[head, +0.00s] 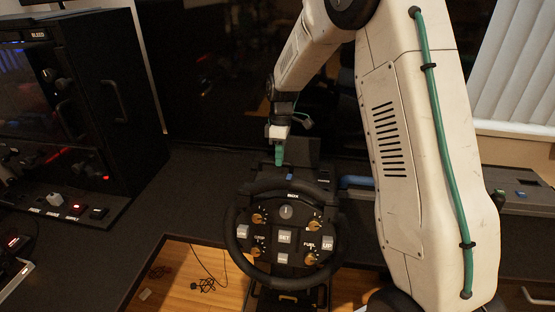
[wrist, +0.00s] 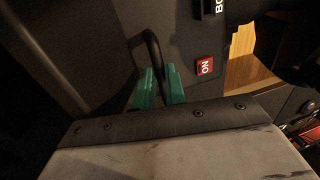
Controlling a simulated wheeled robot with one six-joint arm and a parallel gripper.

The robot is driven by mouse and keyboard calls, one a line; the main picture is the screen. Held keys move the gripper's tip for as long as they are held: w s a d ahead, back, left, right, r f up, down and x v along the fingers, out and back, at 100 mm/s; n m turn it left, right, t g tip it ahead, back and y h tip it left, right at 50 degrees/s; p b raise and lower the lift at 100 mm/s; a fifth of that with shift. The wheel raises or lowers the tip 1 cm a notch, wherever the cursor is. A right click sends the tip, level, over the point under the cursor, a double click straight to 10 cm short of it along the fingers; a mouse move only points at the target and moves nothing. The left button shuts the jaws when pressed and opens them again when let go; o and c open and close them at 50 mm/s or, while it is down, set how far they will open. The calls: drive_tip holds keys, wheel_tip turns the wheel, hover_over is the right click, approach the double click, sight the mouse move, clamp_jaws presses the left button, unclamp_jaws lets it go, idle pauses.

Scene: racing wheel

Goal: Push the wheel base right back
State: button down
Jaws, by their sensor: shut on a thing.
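The black wheel base (head: 304,152) stands on the desk behind the round black steering wheel (head: 239,229). The wheel carries several knobs and buttons and faces the front. My gripper (head: 279,162) points down with teal fingers at the left part of the base. In the wrist view my gripper (wrist: 159,73) has its two teal fingers close together, with a thin dark curved strip (wrist: 154,48) running down between them. Whether the fingers touch the base is hard to see.
A dark desk (head: 190,190) surrounds the wheel, with a cut-out over wooden floor (head: 180,275). A black cabinet (head: 110,100) and a switch panel (head: 60,205) stand at left. A dark screen is behind. My arm covers much of the right side.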

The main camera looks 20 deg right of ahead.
drive_tip(key=shift+r, duration=0.1)
drive_tip(key=c, duration=1.5)
unclamp_jaws()
drive_tip(key=shift+o, duration=0.2)
wheel_tip(320, 180, up, 8)
drive_tip(key=w, duration=0.1)
drive_tip(key=shift+w+d+f, duration=0.2)
drive_tip(key=shift+d, duration=0.2)
drive_tip(key=s+a+r+m+t, duration=0.1)
drive_tip(key=s+r+m, duration=0.2)
drive_tip(key=s, duration=1)
drive_tip(key=s+a+r+m+t, duration=0.1)
drive_tip(key=s+r+m, duration=0.3)
drive_tip(key=s, duration=0.9)
drive_tip(key=s+a+r+m+t+h, duration=0.1)
drive_tip(key=s+a+r+m, duration=0.1)
drive_tip(key=s, duration=1)
drive_tip(key=shift+s+a+r+m, duration=0.15)
drive_tip(key=shift+s+r+m, duration=0.25)
drive_tip(key=shift+r+m, duration=0.55)
